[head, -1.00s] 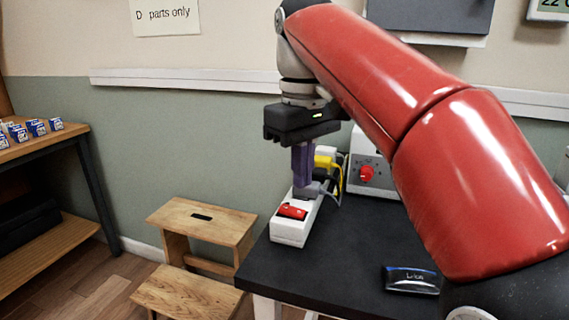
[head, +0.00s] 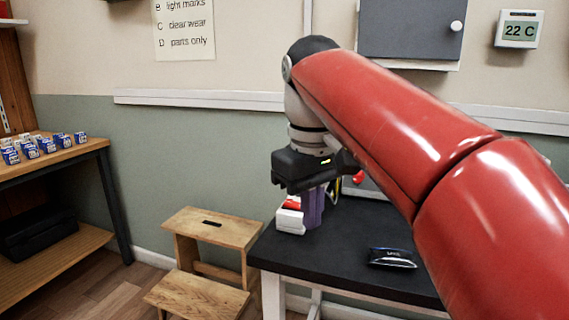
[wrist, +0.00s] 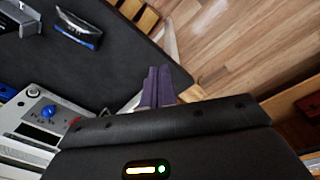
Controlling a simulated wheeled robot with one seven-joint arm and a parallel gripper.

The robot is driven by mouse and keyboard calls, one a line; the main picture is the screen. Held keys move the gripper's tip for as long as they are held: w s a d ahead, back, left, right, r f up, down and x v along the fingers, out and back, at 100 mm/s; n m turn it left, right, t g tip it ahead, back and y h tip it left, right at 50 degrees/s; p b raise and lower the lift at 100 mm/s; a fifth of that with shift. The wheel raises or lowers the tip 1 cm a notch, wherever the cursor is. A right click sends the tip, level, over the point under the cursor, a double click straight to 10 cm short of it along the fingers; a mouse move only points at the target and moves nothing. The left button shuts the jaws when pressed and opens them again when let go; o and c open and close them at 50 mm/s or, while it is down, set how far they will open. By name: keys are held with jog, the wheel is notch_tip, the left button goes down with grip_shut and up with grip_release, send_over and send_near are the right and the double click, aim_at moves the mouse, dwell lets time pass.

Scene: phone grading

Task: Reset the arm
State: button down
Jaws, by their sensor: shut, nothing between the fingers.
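My gripper (head: 313,207) points down with its purple fingers over the left part of the black table (head: 345,250). Its fingers are together with nothing between them. In the wrist view my gripper (wrist: 158,82) also shows shut, with the table's edge and the wood floor beyond it.
A dark glasses-case-like object (head: 391,258) lies on the table. A control box with a red knob (head: 359,178) stands behind my arm. A wooden step stool (head: 212,228) stands left of the table. A shelf with several small blue boxes (head: 40,147) is at far left.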

jog(key=s+d+f+m+t, duration=0.2)
jog(key=s+d+f, duration=0.3)
jog(key=f, duration=0.5)
jog(key=s+d+f+m+t, duration=0.2)
jog(key=s+d+f+m, duration=0.3)
jog(key=f, duration=0.5)
jog(key=shift+s+d+f+t, duration=0.35)
jog(key=shift+s+d, duration=0.25)
jog(key=shift+s, duration=0.65)
jog(key=shift+r, duration=0.1)
